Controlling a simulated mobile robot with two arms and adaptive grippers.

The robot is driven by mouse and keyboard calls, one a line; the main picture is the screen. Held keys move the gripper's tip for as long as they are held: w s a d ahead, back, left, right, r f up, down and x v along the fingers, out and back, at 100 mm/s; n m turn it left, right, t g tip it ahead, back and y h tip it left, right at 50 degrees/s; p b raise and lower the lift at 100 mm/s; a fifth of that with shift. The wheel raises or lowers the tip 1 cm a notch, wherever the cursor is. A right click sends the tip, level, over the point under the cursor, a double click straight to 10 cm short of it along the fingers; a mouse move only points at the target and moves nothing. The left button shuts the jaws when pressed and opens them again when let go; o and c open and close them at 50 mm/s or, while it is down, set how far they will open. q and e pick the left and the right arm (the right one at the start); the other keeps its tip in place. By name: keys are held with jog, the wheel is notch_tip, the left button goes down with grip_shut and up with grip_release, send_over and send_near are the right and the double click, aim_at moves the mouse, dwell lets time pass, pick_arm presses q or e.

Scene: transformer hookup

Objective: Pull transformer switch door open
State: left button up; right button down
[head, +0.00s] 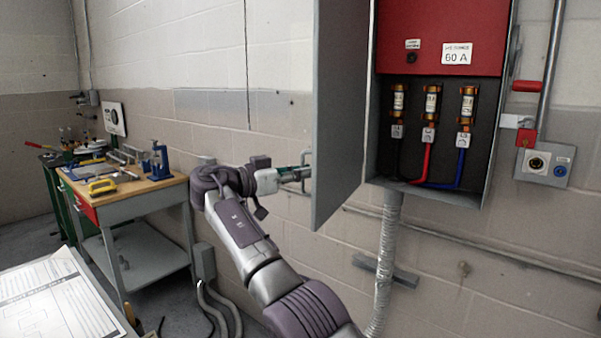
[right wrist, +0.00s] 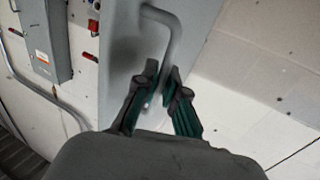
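The transformer switch box (head: 440,110) hangs on the wall. Its grey door (head: 340,100) stands swung wide open to the left, showing the red panel and fuses inside. My right gripper (head: 300,175) is at the outer side of the door, by its free edge. In the right wrist view, the bent metal door handle (right wrist: 175,38) runs down between the green-lined fingers of my right gripper (right wrist: 161,82), which are closed around it. The handle's lower part is partly hidden by the fingers. My left gripper is not in view.
A red lever (head: 526,86) sits at the box's right side. A small outlet box (head: 546,165) is farther right. A flexible conduit (head: 386,265) runs down below the box. A workbench (head: 140,186) with tools and a paper-covered table (head: 55,300) stand at the left.

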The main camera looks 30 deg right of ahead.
jog(key=c, duration=1.2)
grip_release()
jog(key=shift+d, duration=0.2)
jog(key=shift+c, duration=0.2)
jog(key=a, duration=1.2)
jog(key=shift+s, duration=0.3)
